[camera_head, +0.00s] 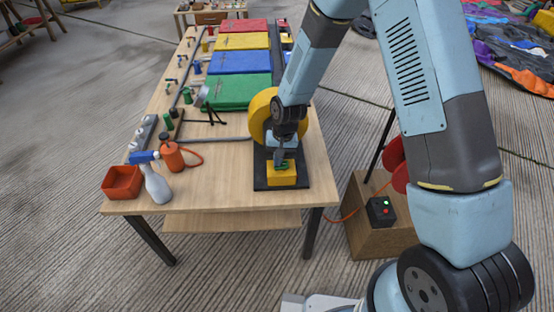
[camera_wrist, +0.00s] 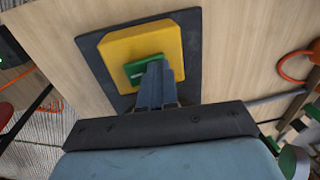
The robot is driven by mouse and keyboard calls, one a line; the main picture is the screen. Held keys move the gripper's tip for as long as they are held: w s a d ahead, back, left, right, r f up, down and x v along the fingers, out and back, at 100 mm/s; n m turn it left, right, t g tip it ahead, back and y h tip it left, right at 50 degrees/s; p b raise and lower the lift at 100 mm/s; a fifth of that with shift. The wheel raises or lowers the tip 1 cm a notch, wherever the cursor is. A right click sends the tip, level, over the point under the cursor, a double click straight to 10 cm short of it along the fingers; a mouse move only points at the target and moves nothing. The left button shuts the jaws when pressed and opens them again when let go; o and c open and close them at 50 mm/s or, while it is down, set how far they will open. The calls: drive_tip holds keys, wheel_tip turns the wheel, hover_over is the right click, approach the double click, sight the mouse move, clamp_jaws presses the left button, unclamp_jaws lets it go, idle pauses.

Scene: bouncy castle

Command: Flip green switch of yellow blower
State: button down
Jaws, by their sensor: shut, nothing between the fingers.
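The yellow blower (camera_head: 259,112) stands on a black base plate (camera_head: 262,183) near the right front corner of the wooden table. Its yellow box (camera_head: 283,176) carries the green switch (camera_head: 282,165), also seen in the wrist view as a green rectangle (camera_wrist: 146,66) on the yellow box (camera_wrist: 150,42). My gripper (camera_head: 282,160) is shut, with its fingertips (camera_wrist: 155,66) at the green switch. The fingers cover part of the switch. I cannot tell whether they press on it or which way it is set.
On the table (camera_head: 225,190), an orange bin (camera_head: 122,182), a spray bottle (camera_head: 156,184) and an orange can (camera_head: 172,157) stand at the left. Coloured panels (camera_head: 240,62) lie at the back. A box with red and green lights (camera_head: 381,211) sits on a wooden crate (camera_head: 365,240) at the right.

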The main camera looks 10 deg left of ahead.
drive_tip(key=shift+w+d+r, duration=0.1)
drive_tip(key=shift+d+r, duration=0.05)
drive_tip(key=shift+d, duration=0.3)
wheel_tip(320, 180, up, 14)
drive_tip(key=a, duration=0.2)
drive_tip(key=shift+s+a, duration=0.2)
drive_tip(key=shift+s, duration=0.05)
idle(0.3)
idle(0.4)
